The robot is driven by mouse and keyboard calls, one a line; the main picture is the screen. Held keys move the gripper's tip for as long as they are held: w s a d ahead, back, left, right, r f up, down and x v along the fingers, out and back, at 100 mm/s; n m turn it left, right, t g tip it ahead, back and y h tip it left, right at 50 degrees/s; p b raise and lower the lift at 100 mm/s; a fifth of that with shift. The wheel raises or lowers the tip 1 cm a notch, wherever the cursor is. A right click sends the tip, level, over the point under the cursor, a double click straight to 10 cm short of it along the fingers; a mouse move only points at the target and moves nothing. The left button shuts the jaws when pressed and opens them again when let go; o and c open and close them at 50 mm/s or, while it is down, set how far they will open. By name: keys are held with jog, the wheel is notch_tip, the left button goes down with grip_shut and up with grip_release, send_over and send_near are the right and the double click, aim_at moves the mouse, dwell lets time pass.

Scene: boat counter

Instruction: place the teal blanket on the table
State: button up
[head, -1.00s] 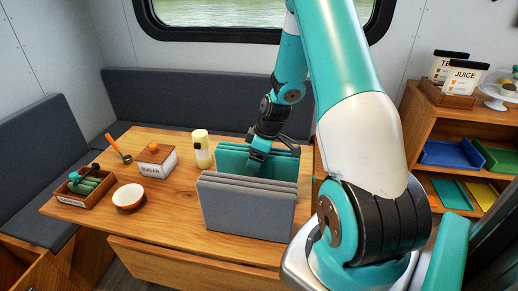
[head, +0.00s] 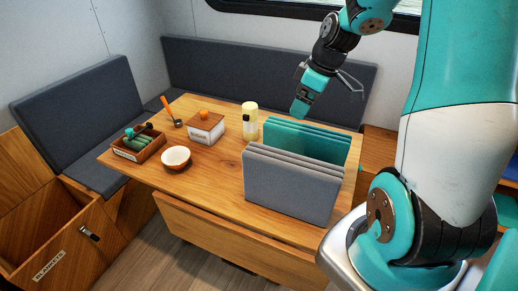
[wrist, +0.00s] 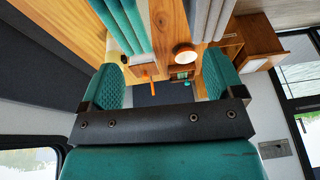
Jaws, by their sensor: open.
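The teal blanket (head: 322,145) stands upright on the wooden table (head: 210,170) as thick folded layers, behind a grey folded blanket (head: 290,188) that hides its lower part. In the wrist view the teal blanket (wrist: 124,22) and grey blanket (wrist: 207,18) show at the top, with a strip of tabletop between them.
A cream bottle (head: 250,122), a sugar box (head: 206,129), a bowl (head: 176,158) and a wooden tray (head: 138,146) stand on the table. Padded benches (head: 270,75) edge the back and left. An open wooden bin labelled blankets (head: 50,240) is at lower left. The table's front middle is clear.

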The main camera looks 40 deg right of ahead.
jog(key=s+a+r+y, duration=0.1)
jog(key=s+a+r, duration=0.1)
jog(key=a, duration=0.6)
jog(key=s+a+r, duration=0.1)
jog(key=a+r, duration=0.2)
jog(key=a, duration=0.4)
jog(key=s+a+r+g+y, duration=0.1)
jog(key=s+a+r+g, duration=0.1)
jog(key=s+a, duration=1.1)
jog(key=shift+s+a+r+n+g, duration=0.4)
jog(key=shift+s+r, duration=0.05)
jog(key=shift+s, duration=0.3)
